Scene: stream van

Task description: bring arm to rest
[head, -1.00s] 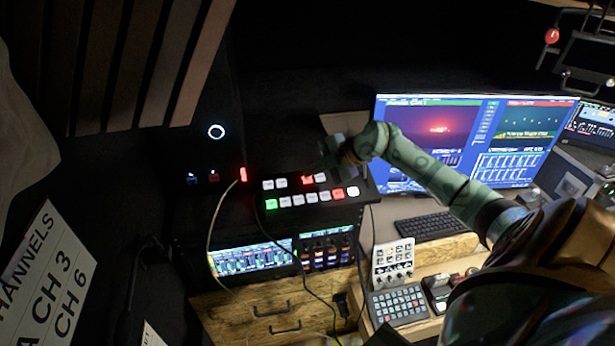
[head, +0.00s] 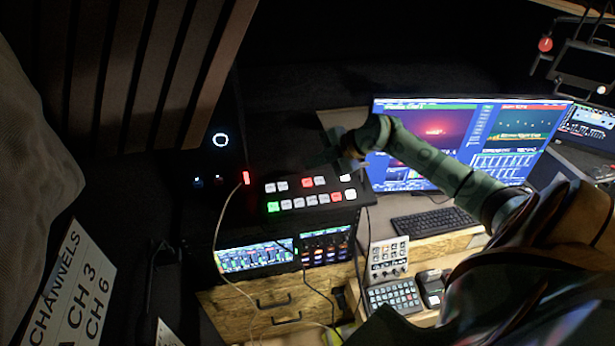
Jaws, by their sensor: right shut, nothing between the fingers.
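My right arm comes in from the lower right and reaches across in front of the monitor. My right gripper (head: 332,155) is at the end of it, dark and small in the picture, above the back right part of the switcher panel. It is shut and holds nothing. The switcher panel (head: 312,208) has rows of lit buttons: one green, two red, the rest white. The gripper hides a little of the panel's back edge; whether it touches the panel is hard to tell. My left gripper is not in view.
A large monitor (head: 385,178) stands behind my right arm. A keyboard (head: 433,222), a small button pad (head: 393,296) and a white control box (head: 388,258) lie on the wooden desk. A cable (head: 217,240) hangs left of the panel. A channels sign (head: 72,285) stands lower left.

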